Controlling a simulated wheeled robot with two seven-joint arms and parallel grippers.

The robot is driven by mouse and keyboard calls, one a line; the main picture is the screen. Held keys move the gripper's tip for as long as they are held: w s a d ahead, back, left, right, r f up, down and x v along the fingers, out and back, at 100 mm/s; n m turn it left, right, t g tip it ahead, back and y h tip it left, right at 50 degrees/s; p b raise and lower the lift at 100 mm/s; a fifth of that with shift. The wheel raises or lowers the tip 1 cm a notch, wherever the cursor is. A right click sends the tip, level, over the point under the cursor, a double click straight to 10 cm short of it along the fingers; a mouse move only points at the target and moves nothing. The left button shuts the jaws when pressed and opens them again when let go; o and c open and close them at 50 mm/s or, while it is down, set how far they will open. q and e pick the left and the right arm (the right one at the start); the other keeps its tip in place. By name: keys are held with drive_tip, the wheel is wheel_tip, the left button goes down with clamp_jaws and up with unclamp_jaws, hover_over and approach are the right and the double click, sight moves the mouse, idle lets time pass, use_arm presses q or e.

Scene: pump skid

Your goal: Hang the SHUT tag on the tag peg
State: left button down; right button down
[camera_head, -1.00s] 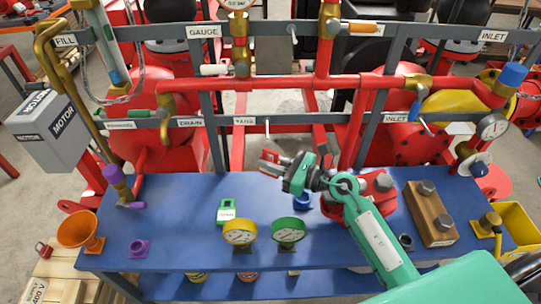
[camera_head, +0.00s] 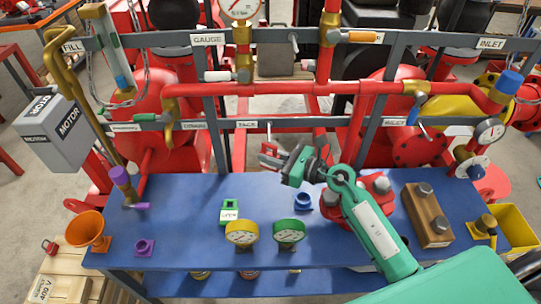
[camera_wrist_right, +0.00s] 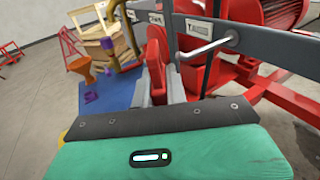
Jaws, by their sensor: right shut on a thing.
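My right gripper (camera_head: 284,160) is shut on a red tag (camera_head: 267,150), seen nearly edge-on; its lettering is not readable. The tag also shows upright between the grey fingers in the right wrist view (camera_wrist_right: 156,48). The tag peg (camera_head: 268,131) sticks out of the grey middle rail beside the TAGS label (camera_head: 247,124). In the wrist view the bent metal peg (camera_wrist_right: 212,48) is just right of the tag. The tag is close to the peg and seems apart from it; contact is hard to judge. My left gripper is not in view.
Red pipe (camera_head: 285,88) and the grey rail (camera_head: 350,122) run behind my right gripper.

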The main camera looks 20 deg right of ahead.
drive_tip(key=shift+w, duration=0.15)
idle(0.6)
drive_tip(key=shift+w+d, duration=0.15)
drive_tip(key=shift+w, duration=0.25)
drive_tip(key=shift+w, duration=0.1)
idle(0.4)
drive_tip(key=w+b, duration=0.1)
drive_tip(key=w+d+b, duration=0.1)
drive_tip(key=w, duration=0.1)
idle(0.7)
drive_tip(key=shift+w+f, duration=0.1)
drive_tip(key=shift+f, duration=0.1)
idle(0.5)
